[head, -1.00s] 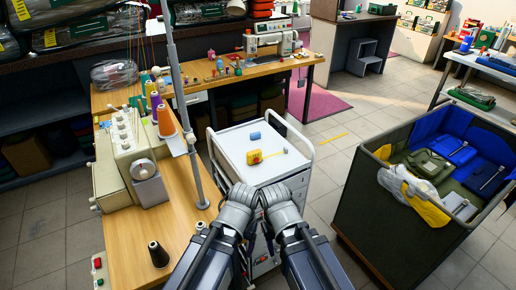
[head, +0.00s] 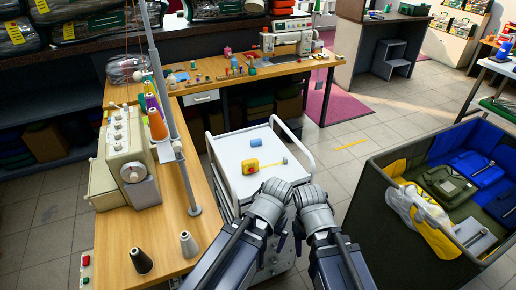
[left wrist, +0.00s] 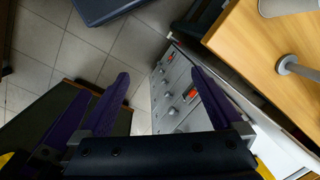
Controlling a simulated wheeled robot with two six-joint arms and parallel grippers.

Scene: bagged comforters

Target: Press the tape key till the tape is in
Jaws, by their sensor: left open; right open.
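A yellow tape measure (head: 250,167) lies on the white top of a drawer cart (head: 232,180). A short strip of yellow tape with a pale end (head: 284,161) sticks out to its right.
A blue object (head: 255,142) lies behind the tape measure. A wooden sewing table (head: 175,230) with a machine (head: 128,165) and a metal pole stands left. A large dark bin (head: 400,215) of bagged goods stands right. Floor shows between cart and bin.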

